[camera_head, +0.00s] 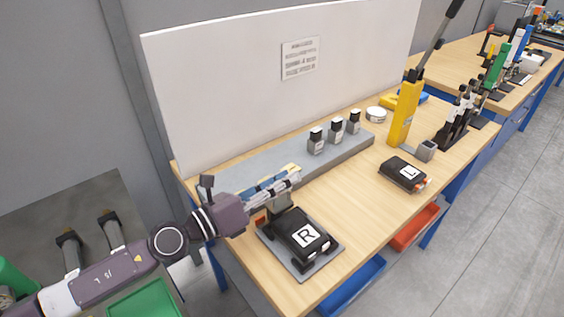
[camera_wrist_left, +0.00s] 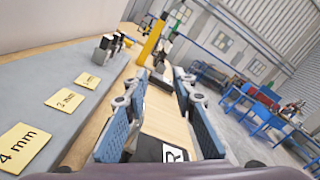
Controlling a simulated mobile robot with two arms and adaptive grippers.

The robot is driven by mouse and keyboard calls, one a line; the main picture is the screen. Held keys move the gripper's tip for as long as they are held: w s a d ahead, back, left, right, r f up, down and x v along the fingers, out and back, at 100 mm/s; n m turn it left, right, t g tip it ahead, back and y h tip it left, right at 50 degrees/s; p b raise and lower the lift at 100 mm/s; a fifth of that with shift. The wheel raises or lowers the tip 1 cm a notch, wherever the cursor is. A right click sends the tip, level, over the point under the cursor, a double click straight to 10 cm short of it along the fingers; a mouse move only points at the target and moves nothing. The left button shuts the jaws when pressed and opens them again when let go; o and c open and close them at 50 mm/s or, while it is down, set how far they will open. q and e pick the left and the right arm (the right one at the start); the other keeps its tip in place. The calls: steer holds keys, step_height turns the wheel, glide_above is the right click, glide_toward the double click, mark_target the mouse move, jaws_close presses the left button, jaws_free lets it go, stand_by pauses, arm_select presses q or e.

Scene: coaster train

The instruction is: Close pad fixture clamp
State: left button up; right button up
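The pad fixture (camera_head: 318,262) is a grey plate near the front left corner of the bench. A small orange-red part (camera_head: 260,218) shows at the fixture's back left, beneath my gripper; the clamp's shape and position are mostly hidden. My left gripper (camera_head: 293,177) is above the back edge of the fixture, pointing right along the bench. In the left wrist view its fingers (camera_wrist_left: 160,98) are apart with nothing held between them. My right gripper is out of view.
A grey ledge (camera_head: 352,147) behind carries several small dark-topped blocks and yellow thickness labels. A black pad marked L (camera_head: 403,174) and a yellow lever press (camera_head: 404,112) stand to the right. A white board (camera_head: 230,90) rises behind. Bare wood lies between the pads.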

arm_select(q)
steer(key=shift+r, duration=2.65)
